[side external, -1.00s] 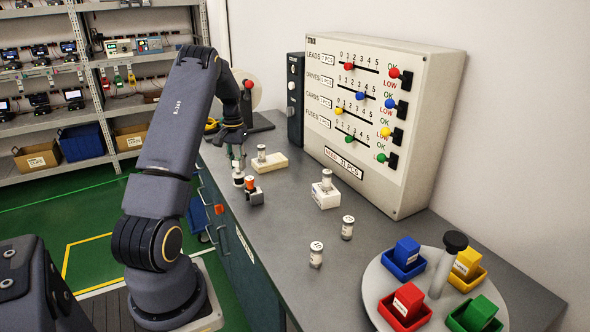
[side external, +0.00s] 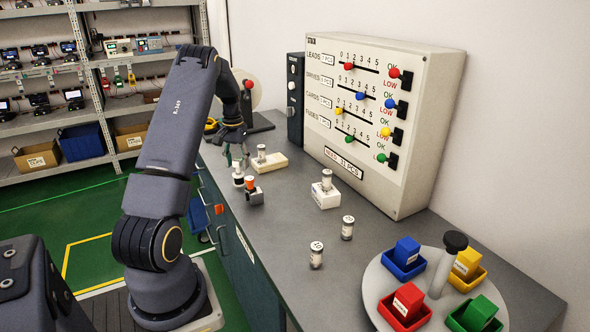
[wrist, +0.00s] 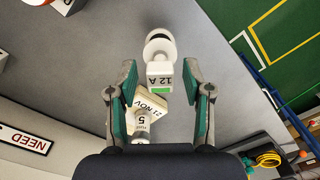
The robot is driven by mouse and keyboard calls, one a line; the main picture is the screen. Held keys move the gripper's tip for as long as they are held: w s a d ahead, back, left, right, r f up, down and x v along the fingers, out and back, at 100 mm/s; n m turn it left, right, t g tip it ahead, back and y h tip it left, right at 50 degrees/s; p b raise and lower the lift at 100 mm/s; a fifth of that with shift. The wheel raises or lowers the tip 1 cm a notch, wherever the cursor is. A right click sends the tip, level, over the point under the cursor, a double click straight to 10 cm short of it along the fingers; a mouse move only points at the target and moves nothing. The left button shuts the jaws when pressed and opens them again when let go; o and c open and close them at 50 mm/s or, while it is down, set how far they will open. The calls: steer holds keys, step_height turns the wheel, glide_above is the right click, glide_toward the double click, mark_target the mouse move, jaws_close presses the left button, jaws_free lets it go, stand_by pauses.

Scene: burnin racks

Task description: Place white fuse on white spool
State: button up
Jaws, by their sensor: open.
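The white fuse (wrist: 159,70) is a small white block marked "12 A" with a green stripe, seen between my fingers in the wrist view. It overlaps the round white spool (wrist: 157,42) and appears to stand on it. In the side view the white stack (side external: 238,175) is small and upright near the bench's left edge, and its two parts are hard to separate. My gripper (wrist: 159,92) is open, with a finger on either side of the fuse and a gap at each side. In the side view my gripper (side external: 237,157) is just above the stack.
A grey block with an orange-topped part (side external: 250,187) stands close to the stack. A beige block (side external: 270,162) with a labelled cylinder is behind. Two cylinders (side external: 316,256) (side external: 347,228), a white block (side external: 326,198) and a round tray (side external: 379,292) stand nearer.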

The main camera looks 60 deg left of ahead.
mark_target(238, 160)
step_height(238, 160, up, 12)
steer(key=w+d+r+m+t, duration=0.1)
steer(key=w+d+r+m, duration=0.2)
steer(key=d, duration=0.7)
steer(key=w+d+r+t, duration=0.1)
steer(key=w+d+r, duration=0.1)
steer(key=d+r, duration=0.6)
steer(key=s+d+m+t, duration=0.2)
steer(key=s+d, duration=0.1)
steer(key=d, duration=1.1)
steer(key=s+d+f+m+t, duration=0.1)
steer(key=s+d+f+m, duration=0.3)
steer(key=s+d, duration=0.5)
steer(key=shift+s+d+f+t, duration=0.3)
steer(key=shift+d+f, duration=0.25)
steer(key=shift+d, duration=0.7)
